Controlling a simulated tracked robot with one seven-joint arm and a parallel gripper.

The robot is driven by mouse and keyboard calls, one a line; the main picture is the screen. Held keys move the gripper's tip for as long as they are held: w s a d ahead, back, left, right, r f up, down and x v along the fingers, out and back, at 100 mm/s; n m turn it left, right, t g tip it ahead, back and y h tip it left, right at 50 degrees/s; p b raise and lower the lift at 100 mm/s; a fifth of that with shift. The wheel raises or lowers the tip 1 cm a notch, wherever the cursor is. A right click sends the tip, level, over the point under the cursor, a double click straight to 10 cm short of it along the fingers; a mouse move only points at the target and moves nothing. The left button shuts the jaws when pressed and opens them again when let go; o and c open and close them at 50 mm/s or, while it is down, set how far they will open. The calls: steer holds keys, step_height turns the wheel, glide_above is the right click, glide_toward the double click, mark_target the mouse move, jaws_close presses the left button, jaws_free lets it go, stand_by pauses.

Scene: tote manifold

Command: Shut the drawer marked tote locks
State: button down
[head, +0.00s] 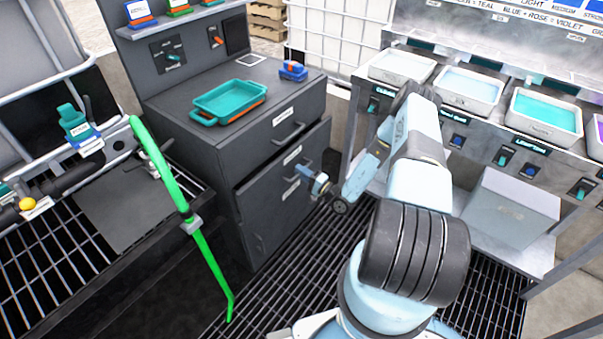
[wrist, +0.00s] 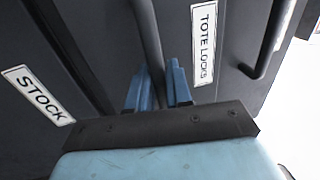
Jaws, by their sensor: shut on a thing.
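The drawer marked tote locks (head: 265,187) is the middle one of the dark cabinet. Its front stands out a little past the drawer above. Its white label (wrist: 203,44) is readable in the wrist view, beside its dark bar handle (wrist: 146,35). My gripper (head: 307,173) is at the front of this drawer, and in the wrist view (wrist: 156,85) its blue fingers are on either side of the handle, shut on it. The fingers hide part of the handle. The inside of the drawer is not visible.
A teal tray (head: 229,100) and a small blue and orange block (head: 293,70) sit on the cabinet. A green bent pole (head: 172,185) stands left. A bench with bins (head: 468,88) stands right.

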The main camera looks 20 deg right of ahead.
steer(key=shift+f, duration=0.1)
steer(key=shift+f+x, duration=0.2)
steer(key=shift+x, duration=0.8)
steer(key=shift+f+x, duration=0.2)
steer(key=shift+x, duration=0.8)
steer(key=shift+a, duration=0.15)
steer(key=c, duration=1.2)
jaws_free()
steer(key=shift+w, duration=0.1)
steer(key=shift+c, duration=0.2)
steer(key=v, duration=1.3)
steer(key=shift+s+d, duration=0.25)
steer(key=shift+f, duration=0.1)
